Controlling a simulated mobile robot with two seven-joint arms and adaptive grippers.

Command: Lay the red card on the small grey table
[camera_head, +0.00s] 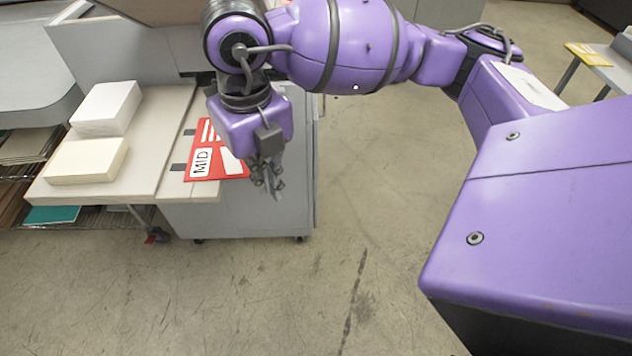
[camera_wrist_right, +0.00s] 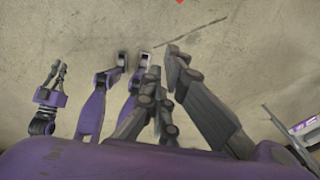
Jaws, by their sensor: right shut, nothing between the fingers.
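The red card (camera_head: 209,160), marked MID with white patches, lies flat on the beige top of the grey machine, by its right edge. My right gripper (camera_head: 272,190) is shut and empty, pointing down just right of the card and partly covering its right end. Its fingers (camera_wrist_right: 161,68) show over bare floor in the right wrist view. A small red bit at that view's top edge may be the card. The small grey table (camera_head: 607,76) stands far off at the upper right, partly cut off. My left gripper (camera_wrist_right: 57,80) seems to show at the left of the wrist view.
Two pale paper stacks (camera_head: 86,161) sit on the machine's beige table (camera_head: 160,130), left of the card.

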